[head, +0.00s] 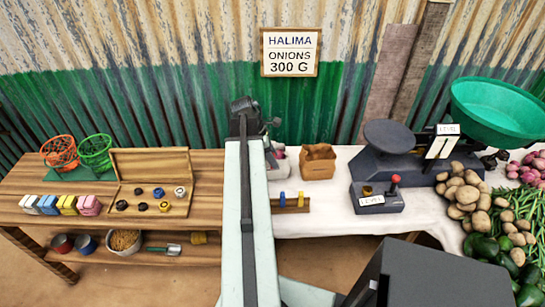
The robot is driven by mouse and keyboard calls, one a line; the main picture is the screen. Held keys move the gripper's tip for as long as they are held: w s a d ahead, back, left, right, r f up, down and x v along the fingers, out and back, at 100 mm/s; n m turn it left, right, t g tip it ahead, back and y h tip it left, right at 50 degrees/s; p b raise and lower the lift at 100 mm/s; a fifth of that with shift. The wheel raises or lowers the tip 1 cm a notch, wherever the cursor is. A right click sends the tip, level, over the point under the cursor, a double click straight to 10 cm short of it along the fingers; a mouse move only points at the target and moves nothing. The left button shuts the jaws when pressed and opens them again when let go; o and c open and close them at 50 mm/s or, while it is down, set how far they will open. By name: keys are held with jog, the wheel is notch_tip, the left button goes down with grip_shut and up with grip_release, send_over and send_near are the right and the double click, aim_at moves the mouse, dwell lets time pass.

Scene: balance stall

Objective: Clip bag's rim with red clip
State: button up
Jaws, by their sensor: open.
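A brown paper bag (318,165) stands upright on the white cloth, right of my arm, its top rim showing. A small wooden rack (290,209) in front of it holds a blue clip (282,199) and a yellow clip (301,199). I see no red clip; the left end of the rack is behind my arm. My gripper (243,106) is at the dark far end of my raised arm, up and left of the bag and apart from it. It is open and holds nothing that I can see; its fingers are hard to make out.
A dark scale (390,140) with a green pan (497,110) stands right of the bag. A labelled box (377,198) with a red knob sits before it. Vegetables fill the far right. The wooden bench (207,210) at left holds baskets, colored blocks and a tray.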

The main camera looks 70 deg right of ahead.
jog(key=p+v, duration=0.7)
jog(key=v, duration=0.1)
jog(key=shift+f, duration=0.1)
notch_tip(320, 180, up, 7)
jog(key=p, duration=0.7)
